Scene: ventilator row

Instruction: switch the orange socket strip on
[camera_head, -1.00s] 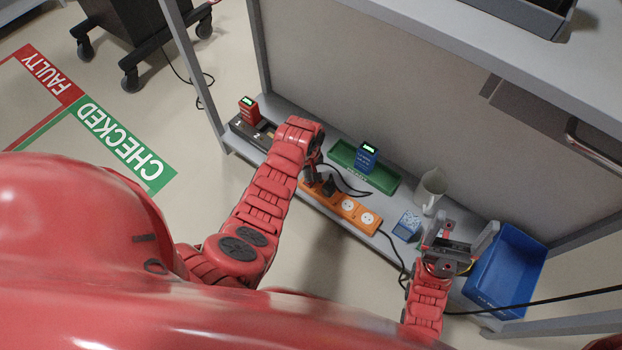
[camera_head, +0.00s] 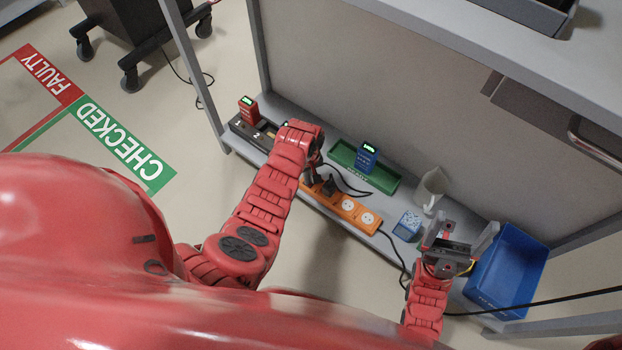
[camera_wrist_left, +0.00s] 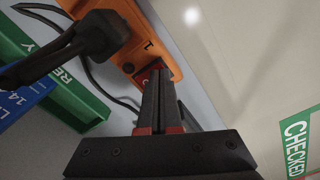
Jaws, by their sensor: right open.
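The orange socket strip (camera_head: 347,208) lies along the front of the low shelf. A black plug sits in it near my left gripper. In the left wrist view the strip (camera_wrist_left: 165,45) is at the top, with the large black plug (camera_wrist_left: 95,40) beside the fingers. My left gripper (camera_wrist_left: 157,72) has its fingers together, tips at the strip's end by a small red switch (camera_wrist_left: 143,78), which they partly cover. I cannot tell whether they touch or press it. In the head view the left wrist hides that end. My right gripper (camera_head: 458,234) is open and empty above the shelf's right part.
A green tray (camera_head: 390,186) holds a blue device (camera_head: 366,157). A red device (camera_head: 249,108) stands in a dark dock at left. A white jug (camera_head: 432,186), a blue-white box (camera_head: 407,226) and a blue bin (camera_head: 508,268) stand at right. Cables run around the strip.

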